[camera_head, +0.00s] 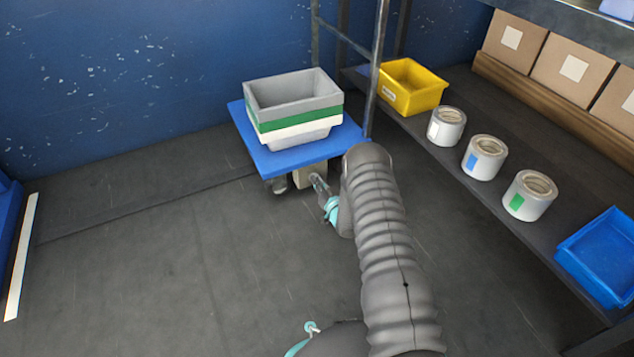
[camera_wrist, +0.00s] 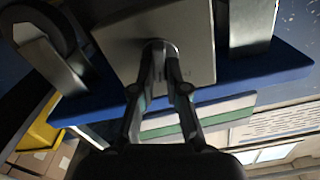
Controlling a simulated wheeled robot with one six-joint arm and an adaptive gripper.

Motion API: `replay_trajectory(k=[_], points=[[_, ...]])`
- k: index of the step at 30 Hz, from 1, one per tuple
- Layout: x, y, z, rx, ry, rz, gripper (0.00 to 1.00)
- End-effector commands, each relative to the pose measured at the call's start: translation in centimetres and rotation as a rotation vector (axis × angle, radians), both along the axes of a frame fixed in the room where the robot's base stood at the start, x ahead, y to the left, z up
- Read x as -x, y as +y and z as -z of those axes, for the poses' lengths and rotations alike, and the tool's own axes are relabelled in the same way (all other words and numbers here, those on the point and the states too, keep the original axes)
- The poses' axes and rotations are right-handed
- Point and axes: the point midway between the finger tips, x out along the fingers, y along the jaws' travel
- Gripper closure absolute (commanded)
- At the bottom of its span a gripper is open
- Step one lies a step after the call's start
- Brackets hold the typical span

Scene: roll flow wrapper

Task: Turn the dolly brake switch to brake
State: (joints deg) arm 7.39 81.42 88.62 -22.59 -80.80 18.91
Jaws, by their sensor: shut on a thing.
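The blue dolly (camera_head: 300,158) stands on the floor by the shelf leg and carries stacked crates. A pale box (camera_head: 302,179) hangs under its near edge; it fills the upper middle of the wrist view (camera_wrist: 197,62). My gripper (camera_head: 317,179) reaches the box from the front, low under the platform. In the wrist view, my gripper (camera_wrist: 159,55) is shut on a small round knob, the brake switch (camera_wrist: 162,42), on the box's face. The fingers hide most of the knob, so its turned position cannot be told.
Caster wheels (camera_wrist: 40,35) sit on either side of the box. The grey, green and white crates (camera_head: 290,95) stand on the dolly. A shelf at right holds a yellow bin (camera_head: 410,90), three cans and a blue tray (camera_head: 600,258). The floor (camera_head: 170,260) at left is clear.

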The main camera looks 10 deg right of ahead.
Motion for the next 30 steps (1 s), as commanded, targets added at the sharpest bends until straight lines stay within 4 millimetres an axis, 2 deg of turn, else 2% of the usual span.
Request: replay_trajectory(k=[12,30], points=[[-0.07,-0.16,0.13,-0.22,0.06,0.0,1.0],[-0.08,-0.14,0.15,-0.266,0.073,-0.001,1.0]])
